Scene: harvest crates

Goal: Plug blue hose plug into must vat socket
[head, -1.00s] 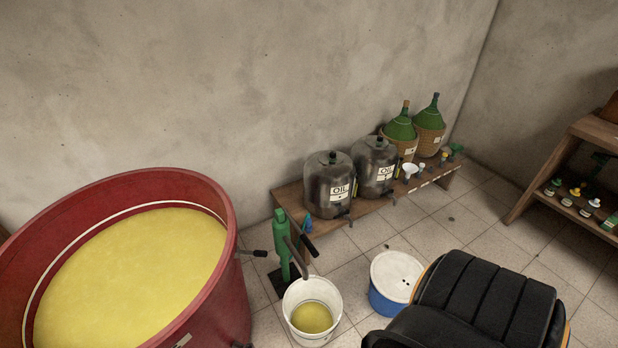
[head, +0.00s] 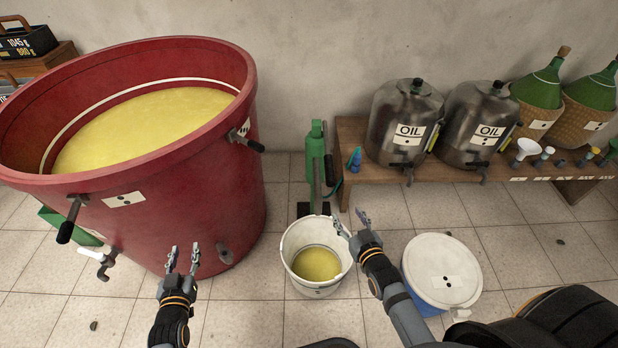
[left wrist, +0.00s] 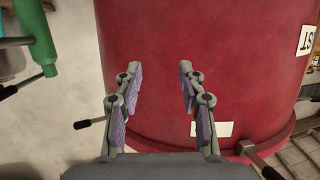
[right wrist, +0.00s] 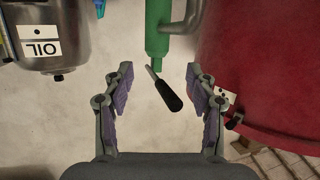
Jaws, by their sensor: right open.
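The must vat (head: 262,190) is the big red tub of yellow liquid at the left; its wall also fills much of the left wrist view (left wrist: 160,60). A dark round fitting (head: 224,254) low on its wall may be the socket. A small blue object (head: 355,159), seemingly the blue hose plug, stands at the bench's left end. My left gripper (head: 184,258) is open and empty in front of the vat. My right gripper (head: 351,222) is open and empty near the white bucket's right rim, below and apart from the blue object.
A green pump (head: 316,150) with a dark handle stands between vat and bench (head: 350,125). A white bucket (head: 290,268) of yellow liquid is before it; a lidded blue bucket (head: 440,270) stands to its right. Two oil tanks (head: 405,100) are on the bench. Levers stick out from the vat.

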